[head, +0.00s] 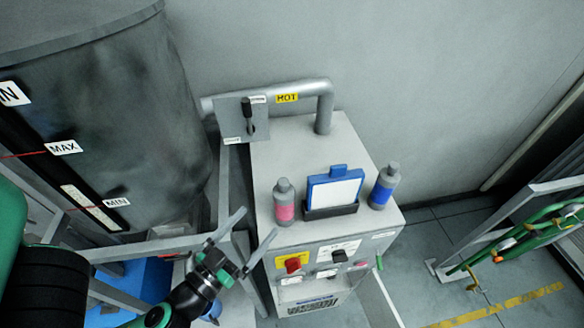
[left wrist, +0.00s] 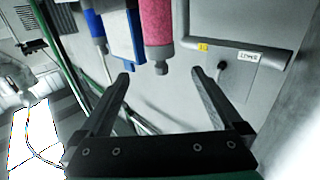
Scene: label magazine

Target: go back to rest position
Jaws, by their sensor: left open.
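My left gripper (head: 258,222) is open and empty, in front of the left side of the grey machine cabinet (head: 275,170). Its two spread fingers also show in the left wrist view (left wrist: 160,76), with nothing between them. The pink-labelled bottle (head: 284,205) stands upright on the cabinet top, just beyond the fingers and apart from them. In the left wrist view the pink bottle (left wrist: 159,35) appears upside down above the fingertips. My right gripper is in neither view.
A blue-framed label magazine (head: 335,188) sits in a dark holder beside a blue-labelled bottle (head: 384,186). A hot pipe (head: 300,90) runs behind. A large tank (head: 100,110) and grey frame rail (head: 150,246) are at left. A rack with green hoses (head: 540,230) stands at right.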

